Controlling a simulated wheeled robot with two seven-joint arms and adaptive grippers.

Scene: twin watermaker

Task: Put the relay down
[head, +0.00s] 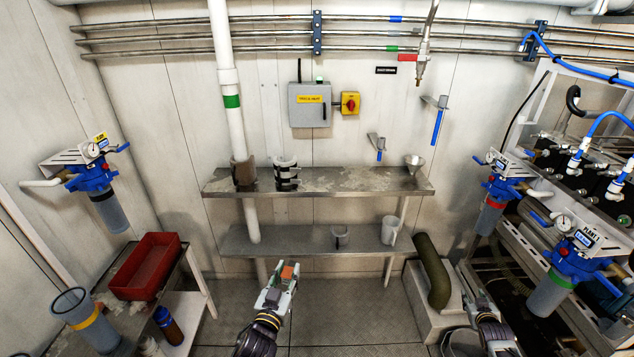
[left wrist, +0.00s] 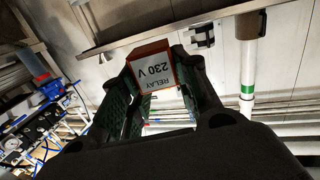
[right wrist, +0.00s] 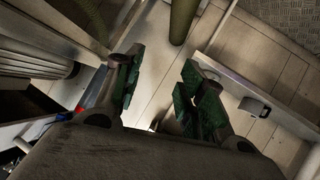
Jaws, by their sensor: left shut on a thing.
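The relay (left wrist: 152,68) is a small block with an orange-red edge and a white face reading "RELAY 230 V". In the left wrist view it sits between the fingertips of my left gripper (left wrist: 160,95), which is shut on it. In the head view the relay (head: 288,272) shows orange at the tip of my left gripper (head: 280,280), held in the air in front of the lower shelf. My right gripper (right wrist: 160,85) is open, with nothing between its green-padded fingers. In the head view it is low at the right, its tips hard to make out.
An upper steel shelf (head: 330,180) and a lower shelf (head: 290,240) stand at the back wall, with cups and a funnel. A red tray (head: 147,266) is on the left bench. Filter housings (head: 552,285) and a thick hose (head: 432,270) are at the right. Much of the lower shelf is bare.

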